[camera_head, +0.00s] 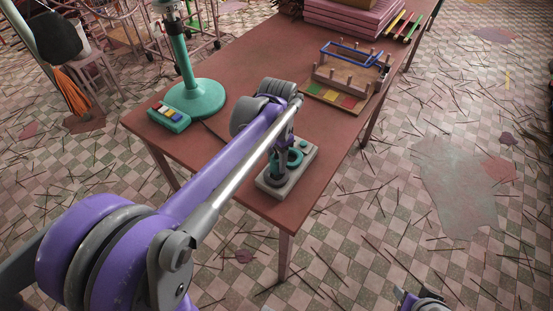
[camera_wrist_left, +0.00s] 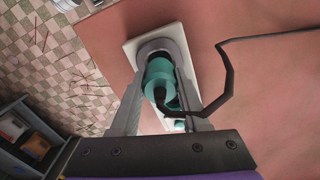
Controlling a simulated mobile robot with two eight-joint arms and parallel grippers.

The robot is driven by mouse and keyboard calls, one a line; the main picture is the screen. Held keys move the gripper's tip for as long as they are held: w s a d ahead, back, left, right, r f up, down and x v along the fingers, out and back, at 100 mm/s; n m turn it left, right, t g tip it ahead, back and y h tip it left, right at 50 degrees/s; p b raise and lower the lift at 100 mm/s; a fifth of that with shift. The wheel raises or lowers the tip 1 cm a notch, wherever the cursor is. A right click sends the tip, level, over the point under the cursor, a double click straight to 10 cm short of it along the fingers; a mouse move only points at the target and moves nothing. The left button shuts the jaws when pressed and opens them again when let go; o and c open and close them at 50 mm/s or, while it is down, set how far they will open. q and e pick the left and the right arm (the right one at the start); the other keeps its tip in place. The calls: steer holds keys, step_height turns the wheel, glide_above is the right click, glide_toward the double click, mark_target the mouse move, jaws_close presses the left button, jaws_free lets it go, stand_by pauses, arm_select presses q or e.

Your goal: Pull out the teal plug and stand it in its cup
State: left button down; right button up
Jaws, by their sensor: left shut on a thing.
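The teal plug (camera_wrist_left: 158,78) sits between the fingers of my left gripper (camera_wrist_left: 160,62) in the left wrist view, with a black cable (camera_wrist_left: 228,75) running from it. My left gripper is shut on it, over a pale grey block (camera_wrist_left: 134,50) on the table. In the head view that block (camera_head: 267,186) is at the table's near right corner, with the gripper (camera_head: 281,168) pointing down at it. A teal ring shape (camera_head: 295,157) shows beside the fingers. I cannot tell how far the plug is in its socket, nor make out its cup. My right gripper (camera_head: 420,298) is partly visible at the lower right, away from the table.
A teal stand (camera_head: 190,98) and a teal box with coloured buttons (camera_head: 168,117) are on the table's left. A wooden rack with a blue frame (camera_head: 347,72) stands behind the block. Pink stacked trays (camera_head: 347,19) are at the back. The table edge (camera_head: 280,229) is near the block.

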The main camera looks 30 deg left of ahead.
mark_target(277, 157)
arm_select(q)
steer(key=shift+f+b, duration=0.8)
steer(key=shift+f, duration=0.6)
stand_by(0.5)
steer(key=shift+c, duration=1.6)
jaws_free()
step_height(277, 157, up, 11)
steer(key=shift+f+p, duration=0.1)
steer(key=shift+p, duration=0.3)
steer(key=s+d+f+n+t, duration=0.2)
steer(key=s+d+f, duration=0.1)
steer(key=s+f, duration=0.2)
steer(key=s+d+f+n+t+p, duration=0.1)
steer(key=s+d+f+t, duration=0.2)
steer(key=s+f, duration=0.3)
steer(key=s, duration=0.4)
steer(key=shift+s+d+n+t+p, duration=0.3)
steer(key=shift+d+n, duration=0.1)
